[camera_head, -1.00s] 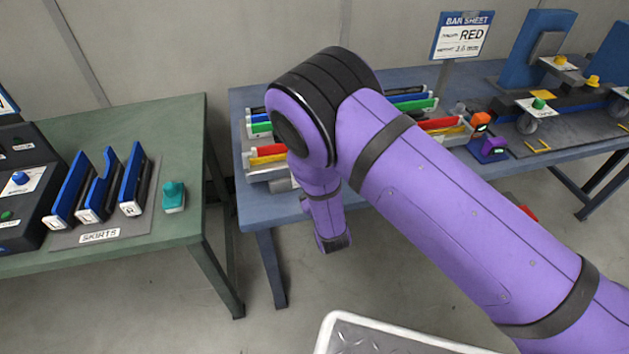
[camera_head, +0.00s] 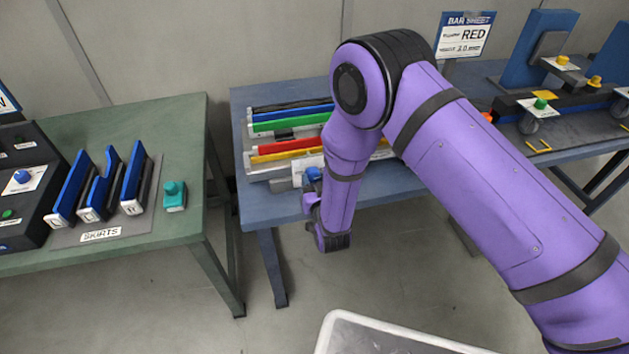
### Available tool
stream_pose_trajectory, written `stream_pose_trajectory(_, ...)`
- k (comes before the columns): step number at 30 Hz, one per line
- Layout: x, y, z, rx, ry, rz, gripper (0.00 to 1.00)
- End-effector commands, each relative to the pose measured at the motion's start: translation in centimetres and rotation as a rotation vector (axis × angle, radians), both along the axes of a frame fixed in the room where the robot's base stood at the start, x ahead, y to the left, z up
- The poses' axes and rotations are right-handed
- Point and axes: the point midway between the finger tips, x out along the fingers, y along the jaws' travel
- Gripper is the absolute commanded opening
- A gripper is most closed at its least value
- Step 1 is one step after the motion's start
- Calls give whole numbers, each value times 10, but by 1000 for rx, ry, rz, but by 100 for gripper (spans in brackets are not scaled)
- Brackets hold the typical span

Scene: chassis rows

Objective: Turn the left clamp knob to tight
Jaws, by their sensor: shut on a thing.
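A blue knob (camera_head: 313,174) stands by a white label plate (camera_head: 306,163) at the front of the bar rack on the blue table. My gripper (camera_head: 311,193) is small in view and partly hidden by my wrist. It reaches up from below to the blue knob and is shut on it. The label and the knob's pointer are too small to read, so its setting cannot be told. At the right, a green knob (camera_head: 540,103) and yellow knobs (camera_head: 562,60) sit on a blue and black fixture (camera_head: 522,60), clear of my gripper.
The rack holds red (camera_head: 290,145), green and other coloured bars. My arm covers the middle of the blue table (camera_head: 245,208). The green table (camera_head: 150,235) at left carries blue skirts (camera_head: 70,190) and a teal block (camera_head: 174,197). Floor shows between the tables.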

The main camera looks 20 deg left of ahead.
Motion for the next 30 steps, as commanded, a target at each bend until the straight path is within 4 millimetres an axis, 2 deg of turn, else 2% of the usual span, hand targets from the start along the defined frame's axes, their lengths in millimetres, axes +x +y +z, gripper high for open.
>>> stream_pose_trajectory(15,-1,0,-1,15,12,0,20)
stream_pose_trajectory(16,-1,0,-1,15,12,0,48)
stream_pose_trajectory(18,-1,0,-1,15,12,0,64)
stream_pose_trajectory(19,-1,0,-1,15,12,0,69)
stream_pose_trajectory(30,-5,-2,-1,15,10,0,69)
